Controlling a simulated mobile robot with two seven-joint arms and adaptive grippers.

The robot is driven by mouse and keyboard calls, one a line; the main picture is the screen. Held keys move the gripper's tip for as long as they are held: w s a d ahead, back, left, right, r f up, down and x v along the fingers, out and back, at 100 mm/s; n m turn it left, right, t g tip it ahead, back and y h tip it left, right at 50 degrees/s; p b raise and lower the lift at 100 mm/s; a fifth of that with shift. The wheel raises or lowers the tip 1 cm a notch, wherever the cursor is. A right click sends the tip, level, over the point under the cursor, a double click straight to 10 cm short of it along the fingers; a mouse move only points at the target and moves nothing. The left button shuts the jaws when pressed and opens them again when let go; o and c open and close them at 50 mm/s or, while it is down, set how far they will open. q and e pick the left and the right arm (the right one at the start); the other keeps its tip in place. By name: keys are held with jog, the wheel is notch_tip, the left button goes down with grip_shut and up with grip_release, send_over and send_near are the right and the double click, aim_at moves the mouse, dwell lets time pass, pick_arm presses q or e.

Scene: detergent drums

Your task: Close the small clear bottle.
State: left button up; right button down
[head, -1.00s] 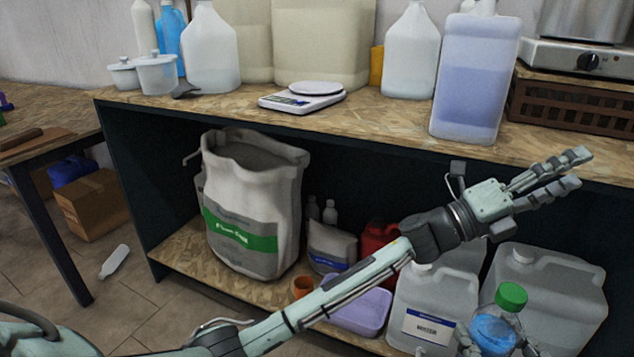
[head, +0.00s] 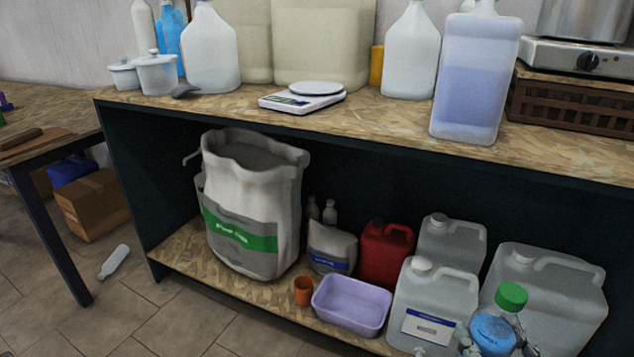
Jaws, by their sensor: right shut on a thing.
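The small clear bottle (head: 494,333) with blue liquid is at the bottom right of the head view, its lower end cut off by the frame edge. A green cap (head: 511,295) sits at its mouth, and I cannot tell how tightly. The bottle leans slightly to the right. My right gripper (head: 493,345) is shut on the bottle, with grey finger parts showing on both sides of its body. My left gripper is out of view.
The shelf bench (head: 380,143) holds a scale (head: 302,97), a blue-liquid jug (head: 468,80) and white bottles on top. Below stand a white sack (head: 250,185), red canister (head: 386,255), lilac tub (head: 352,305) and clear canisters (head: 430,300). A bottle (head: 114,262) lies on the floor.

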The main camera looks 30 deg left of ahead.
jog(key=shift+r, duration=0.1)
jog(key=shift+w+r, duration=0.1)
jog(key=shift+r, duration=0.15)
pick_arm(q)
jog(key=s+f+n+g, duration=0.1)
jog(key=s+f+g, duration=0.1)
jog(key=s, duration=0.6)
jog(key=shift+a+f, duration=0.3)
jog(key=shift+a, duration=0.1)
pick_arm(e)
jog(key=w+d+f+m+t+h, duration=0.1)
jog(key=d+m+t+h, duration=0.3)
jog(key=d+m+h, duration=0.4)
jog(key=d+h, duration=0.3)
jog(key=d, duration=0.2)
jog(key=shift+w+d+f+h, duration=0.25)
jog(key=shift+w+f+h, duration=0.05)
jog(key=shift+w, duration=0.1)
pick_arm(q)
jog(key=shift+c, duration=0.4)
